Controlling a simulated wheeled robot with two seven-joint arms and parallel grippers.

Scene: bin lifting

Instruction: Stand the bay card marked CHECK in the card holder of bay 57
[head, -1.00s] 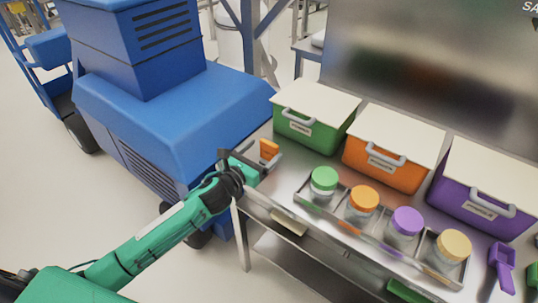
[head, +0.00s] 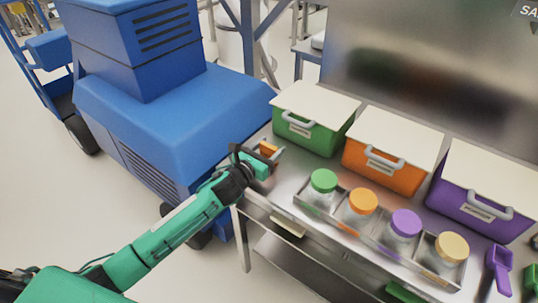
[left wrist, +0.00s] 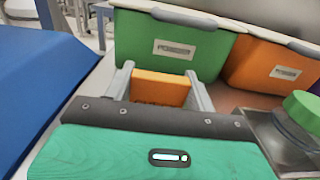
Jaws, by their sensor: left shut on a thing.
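My left gripper (head: 262,156) is at the left end of the metal bench, near the green bin. It is shut on an orange card-like piece (left wrist: 160,88), which stands between the two grey fingers in the left wrist view. Dark marks on its face are too small to read, so I cannot tell whether it says CHECK. The orange piece also shows in the head view (head: 268,147), partly hidden by the gripper. I cannot make out a card holder or a bay number 57. My right gripper is not in view.
Green (head: 297,134), orange (head: 368,164) and purple (head: 463,212) lidded bins line the bench's back. A metal tray (head: 335,214) of lidded jars stands in front, with a purple scoop (head: 499,268) at right. A blue machine (head: 165,110) stands close to the left.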

